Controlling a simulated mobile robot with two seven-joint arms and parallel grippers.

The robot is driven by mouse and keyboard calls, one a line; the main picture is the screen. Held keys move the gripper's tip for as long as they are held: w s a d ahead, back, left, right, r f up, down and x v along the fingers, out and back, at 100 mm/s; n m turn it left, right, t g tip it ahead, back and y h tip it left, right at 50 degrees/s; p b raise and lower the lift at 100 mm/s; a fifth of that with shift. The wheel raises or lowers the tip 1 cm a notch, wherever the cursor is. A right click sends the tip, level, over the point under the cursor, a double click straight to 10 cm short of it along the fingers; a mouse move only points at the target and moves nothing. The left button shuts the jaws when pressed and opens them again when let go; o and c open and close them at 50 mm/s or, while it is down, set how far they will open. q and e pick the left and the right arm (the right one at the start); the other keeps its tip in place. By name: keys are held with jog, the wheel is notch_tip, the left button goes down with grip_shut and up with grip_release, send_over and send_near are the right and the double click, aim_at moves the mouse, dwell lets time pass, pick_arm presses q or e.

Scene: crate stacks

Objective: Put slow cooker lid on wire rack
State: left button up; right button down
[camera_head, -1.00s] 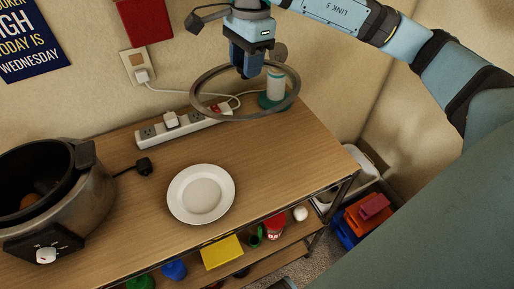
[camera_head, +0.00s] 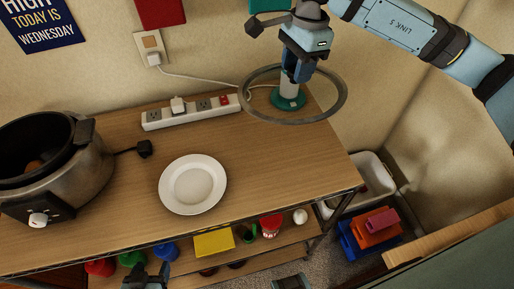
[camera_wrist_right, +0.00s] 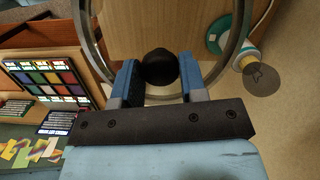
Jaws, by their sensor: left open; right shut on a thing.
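The slow cooker lid (camera_head: 290,122) is a clear disc with a grey metal rim. My right gripper (camera_head: 298,74) holds it from above, over the back right of the wooden tabletop. In the right wrist view, the gripper (camera_wrist_right: 160,76) is shut on the lid's black knob (camera_wrist_right: 159,66); the rim (camera_wrist_right: 88,48) circles behind. The slow cooker (camera_head: 88,170) stands uncovered at the left, with something brown inside. My left gripper (camera_head: 148,272) is open and empty at the bottom edge, in front of the table.
A white plate (camera_head: 193,184) lies on the wooden table (camera_head: 260,165). A power strip (camera_head: 192,112) runs along the back. A green-based white object (camera_head: 289,101) shows through the lid. Several coloured items, including a yellow box (camera_head: 214,242), sit on the lower shelf. Bins (camera_head: 362,205) stand right.

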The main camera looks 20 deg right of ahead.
jog(key=shift+f+p, duration=0.9)
jog(key=shift+f, duration=8.8)
jog(key=c, duration=0.7)
grip_release()
jog(key=shift+f, duration=0.1)
